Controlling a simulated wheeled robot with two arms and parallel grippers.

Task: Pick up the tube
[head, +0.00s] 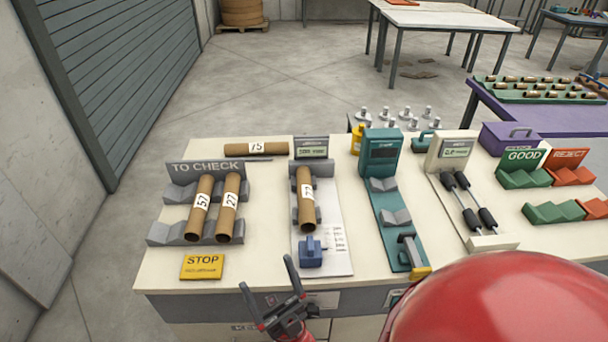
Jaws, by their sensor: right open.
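Two brown cardboard tubes, marked 57 (201,200) and 27 (230,200), lie side by side on the grey "TO CHECK" rack (180,192). Another tube (306,195) with a white label lies in the grey cradle of the station with a small display. A tube marked 15 (257,149) lies crosswise at the back of the table. My right gripper (266,272) is open and empty at the table's front edge, in front of the tubes and apart from them. My left gripper is not in view.
A blue block (311,252) stands in front of the cradled tube. A yellow STOP sign (203,266) is at front left. A teal gauge station (381,150), a two-handled tester (465,195) and GOOD (521,158) and REJECT (569,160) racks stand to the right. My red body part hides the lower right.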

